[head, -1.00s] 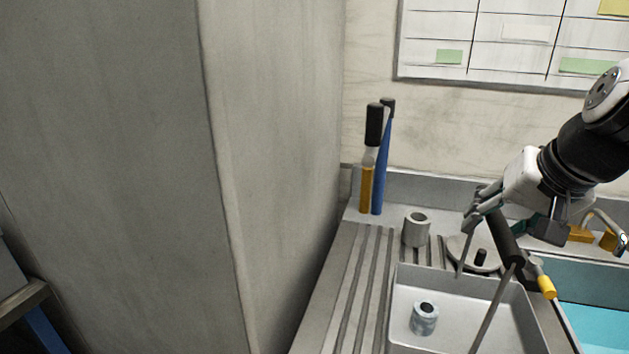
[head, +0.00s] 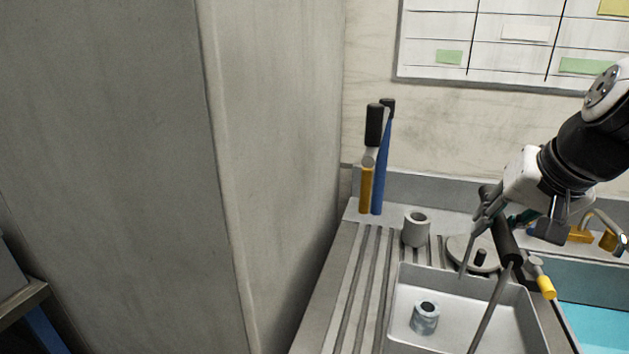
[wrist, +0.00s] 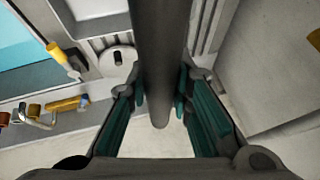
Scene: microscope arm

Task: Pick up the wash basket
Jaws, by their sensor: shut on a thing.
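The wash basket (head: 450,276) is a light grey open tray on the ribbed drainboard. A small grey metal cylinder with a hole (head: 425,318) stands inside the basket. My gripper (head: 497,216) is at the handle bar, above the basket's back right part. In the wrist view the dark bar (wrist: 160,50) runs between the teal-padded fingers of my gripper (wrist: 160,100), which is shut on it. The basket appears to rest on the drainboard; its underside is hidden.
The sink (head: 597,325) with blue water lies right of the basket, with a yellow-tipped fitting (head: 545,285) near its edge. Behind stand a grey cup-like cylinder (head: 416,229), a round lid with a knob (head: 463,254) and two upright tools (head: 375,160). A tall grey panel (head: 270,180) bounds the left.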

